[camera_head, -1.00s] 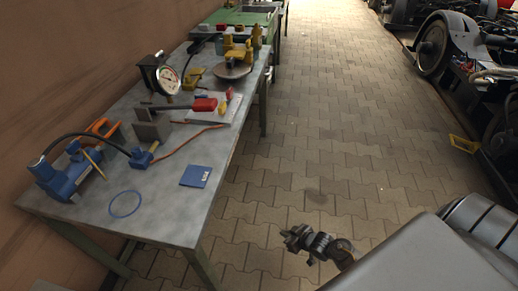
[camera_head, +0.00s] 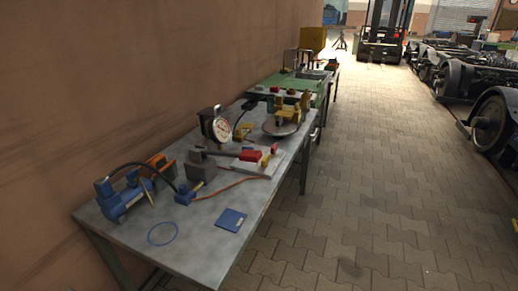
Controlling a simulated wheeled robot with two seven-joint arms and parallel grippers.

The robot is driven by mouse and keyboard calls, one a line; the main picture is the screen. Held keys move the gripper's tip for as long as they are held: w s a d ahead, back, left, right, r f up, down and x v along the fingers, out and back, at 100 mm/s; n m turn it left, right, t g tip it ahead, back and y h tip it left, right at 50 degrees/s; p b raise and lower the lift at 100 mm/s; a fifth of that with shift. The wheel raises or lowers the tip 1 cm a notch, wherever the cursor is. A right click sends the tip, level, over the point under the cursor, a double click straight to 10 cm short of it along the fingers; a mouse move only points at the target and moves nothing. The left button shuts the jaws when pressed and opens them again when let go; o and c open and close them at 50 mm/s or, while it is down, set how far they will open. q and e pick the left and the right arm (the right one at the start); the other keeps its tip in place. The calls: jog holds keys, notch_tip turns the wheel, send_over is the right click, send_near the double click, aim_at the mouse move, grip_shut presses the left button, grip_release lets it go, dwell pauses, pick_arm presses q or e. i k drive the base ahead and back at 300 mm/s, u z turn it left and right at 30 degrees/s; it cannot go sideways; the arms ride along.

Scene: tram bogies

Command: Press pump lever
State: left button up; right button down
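A blue pump (camera_head: 125,198) stands at the near left end of the grey workbench (camera_head: 196,236). A black hose arches from it to a small blue fitting (camera_head: 186,194). A round dial gauge (camera_head: 220,130) stands upright further back by the wall. A dark lever bar with a red handle (camera_head: 250,156) lies beside a grey block (camera_head: 200,167) in the middle of the bench. I cannot tell which lever belongs to the pump. Neither of my grippers shows in the head view now.
A blue booklet (camera_head: 231,220) and a blue ring (camera_head: 162,234) lie near the bench front. A round plate with yellow parts (camera_head: 282,127) sits further back. A green bench (camera_head: 302,84) stands behind. The paved floor (camera_head: 370,190) at right is clear, with wheelsets (camera_head: 490,122) beyond.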

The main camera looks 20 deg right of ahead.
aim_at(247, 155)
jog(key=k, duration=1.3)
jog(key=z, duration=0.55)
jog(key=i, duration=1.75)
jog(key=u, duration=0.9)
